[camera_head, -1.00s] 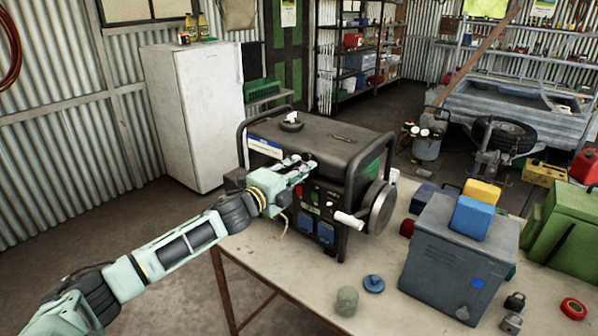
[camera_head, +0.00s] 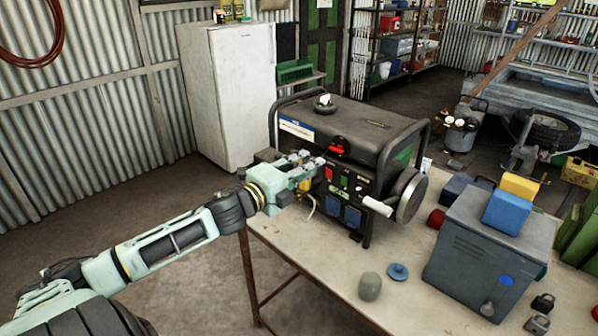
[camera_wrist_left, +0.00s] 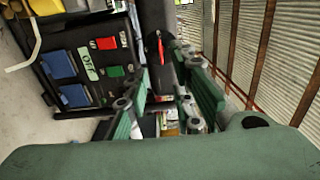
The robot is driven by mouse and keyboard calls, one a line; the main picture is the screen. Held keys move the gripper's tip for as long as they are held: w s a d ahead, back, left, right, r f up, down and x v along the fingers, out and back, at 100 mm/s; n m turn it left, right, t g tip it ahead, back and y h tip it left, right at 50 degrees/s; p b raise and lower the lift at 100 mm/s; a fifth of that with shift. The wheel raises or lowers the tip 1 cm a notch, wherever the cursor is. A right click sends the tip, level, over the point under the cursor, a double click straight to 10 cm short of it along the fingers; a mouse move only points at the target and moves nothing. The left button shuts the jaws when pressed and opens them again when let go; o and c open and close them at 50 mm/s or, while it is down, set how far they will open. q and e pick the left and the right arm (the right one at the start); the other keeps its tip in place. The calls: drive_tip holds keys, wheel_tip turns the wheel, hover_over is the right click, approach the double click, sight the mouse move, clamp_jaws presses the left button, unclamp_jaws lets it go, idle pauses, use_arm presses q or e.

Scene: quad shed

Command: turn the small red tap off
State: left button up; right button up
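The small red tap (camera_head: 337,149) is on a black mount at the upper front of the generator (camera_head: 350,135), below its dark tank. In the left wrist view the red tap (camera_wrist_left: 160,47) is a thin lever running up and down in the picture, beyond the fingers. My left gripper (camera_head: 314,168) is in front of the generator, just left of and below the tap, apart from it in the picture. In the wrist view the left gripper's fingers (camera_wrist_left: 172,95) are spread with nothing held between them. My right gripper is not in view.
The generator's tubular frame and front panel, with blue sockets (camera_head: 340,213), are close to my left gripper. A grey box (camera_head: 480,250) with blue and yellow items on top stands right on the table (camera_head: 310,262). A small pot (camera_head: 370,287) and blue disc (camera_head: 398,271) lie in front.

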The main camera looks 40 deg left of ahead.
use_arm(q)
drive_tip(key=shift+s+a, duration=0.1)
drive_tip(key=shift+s, duration=1.25)
